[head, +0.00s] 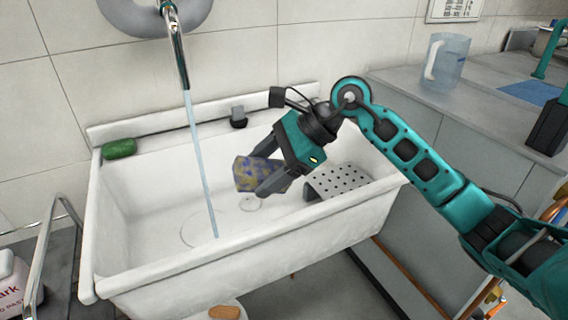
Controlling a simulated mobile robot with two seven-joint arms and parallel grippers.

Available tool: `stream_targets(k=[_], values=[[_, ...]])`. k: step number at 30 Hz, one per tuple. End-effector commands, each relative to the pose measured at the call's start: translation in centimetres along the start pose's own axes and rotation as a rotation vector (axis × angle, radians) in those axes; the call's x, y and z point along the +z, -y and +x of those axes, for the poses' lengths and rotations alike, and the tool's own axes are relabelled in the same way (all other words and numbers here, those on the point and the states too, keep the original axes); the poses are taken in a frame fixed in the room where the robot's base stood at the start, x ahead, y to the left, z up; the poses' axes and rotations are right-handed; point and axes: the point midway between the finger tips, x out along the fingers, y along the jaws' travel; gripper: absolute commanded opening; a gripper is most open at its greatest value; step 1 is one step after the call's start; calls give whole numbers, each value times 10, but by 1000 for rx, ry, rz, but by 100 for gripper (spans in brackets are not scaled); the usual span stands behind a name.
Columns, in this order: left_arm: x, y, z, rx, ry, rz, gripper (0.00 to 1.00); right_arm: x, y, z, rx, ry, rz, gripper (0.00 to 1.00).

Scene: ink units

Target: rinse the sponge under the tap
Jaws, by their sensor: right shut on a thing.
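The sponge (254,175), a block mottled yellow and blue-purple, is in the jaws of my right gripper (262,172). The gripper is shut on it and holds it inside the white sink (140,215), right of the water. The chrome tap (178,55) comes down from the wall above the sink. A thin stream of water (200,160) runs from it to the basin floor. The sponge is apart from the stream in the picture. Part of the sponge is hidden behind the gripper fingers. My left gripper is not in view.
A green bar (119,148) lies on the sink's back-left ledge. A perforated metal plate (340,182) is at the sink's right side. A clear jug (446,62) stands on the grey counter at right. A metal rail (42,265) rises at the left.

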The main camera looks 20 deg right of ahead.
Motion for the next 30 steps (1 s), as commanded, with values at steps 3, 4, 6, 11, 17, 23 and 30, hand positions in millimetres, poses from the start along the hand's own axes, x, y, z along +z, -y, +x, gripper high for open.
stream_targets(k=[3,4,6,11,17,23,30], values=[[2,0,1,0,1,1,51,5,6,13,0,2,-1,43],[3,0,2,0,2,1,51,6,8,16,1,1,-1,43],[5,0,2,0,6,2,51,9,12,23,0,1,-2,43],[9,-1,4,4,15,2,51,16,20,39,0,1,-1,43],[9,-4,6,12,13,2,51,23,29,58,0,2,-1,43],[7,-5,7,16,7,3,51,28,35,69,0,0,-1,43],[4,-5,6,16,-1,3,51,30,38,73,-1,-1,-1,43]])
